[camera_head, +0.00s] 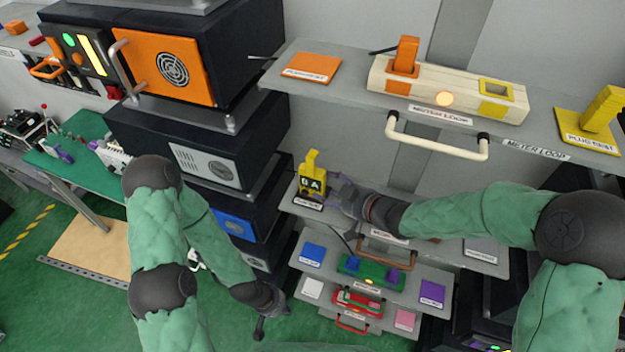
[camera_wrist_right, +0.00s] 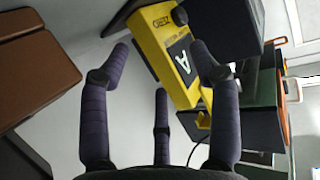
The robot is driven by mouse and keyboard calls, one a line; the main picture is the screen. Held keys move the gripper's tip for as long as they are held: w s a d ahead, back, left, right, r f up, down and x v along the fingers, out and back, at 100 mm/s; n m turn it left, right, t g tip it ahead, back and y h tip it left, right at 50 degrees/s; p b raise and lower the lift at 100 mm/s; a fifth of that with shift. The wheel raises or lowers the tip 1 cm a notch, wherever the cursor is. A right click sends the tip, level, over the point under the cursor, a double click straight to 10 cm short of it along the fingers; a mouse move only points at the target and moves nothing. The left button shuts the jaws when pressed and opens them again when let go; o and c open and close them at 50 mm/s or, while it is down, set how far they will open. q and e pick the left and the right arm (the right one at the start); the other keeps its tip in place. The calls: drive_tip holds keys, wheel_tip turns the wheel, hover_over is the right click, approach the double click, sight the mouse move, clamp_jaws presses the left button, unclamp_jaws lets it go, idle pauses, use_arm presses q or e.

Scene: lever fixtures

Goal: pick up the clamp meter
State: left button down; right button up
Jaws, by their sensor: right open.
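The yellow clamp meter (camera_head: 312,178) with a black label stands upright at the left end of a grey shelf, above a small label plate. In the right wrist view the clamp meter (camera_wrist_right: 170,45) lies beyond the fingertips, slanting between the upper fingers and partly behind the right-hand one. My right gripper (camera_head: 340,192) is just right of the meter. Its purple fingers (camera_wrist_right: 160,75) are spread, with nothing held. My left gripper (camera_head: 270,312) hangs low at the left of the lower shelves, far from the meter; its fingers are too small to read.
Stacked dark equipment boxes (camera_head: 190,140) stand left of the meter. Above is a shelf with a cream meter-loop fixture (camera_head: 448,88) and a cream handle bar (camera_head: 435,143).

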sight(324, 186)
drive_tip(key=x, duration=0.3)
drive_tip(key=shift+w+a, duration=0.2)
drive_tip(key=shift+a, duration=0.05)
drive_tip(key=shift+s, duration=0.1)
drive_tip(key=shift+c, duration=1.1)
clamp_jaws()
drive_tip(key=shift+r, duration=0.1)
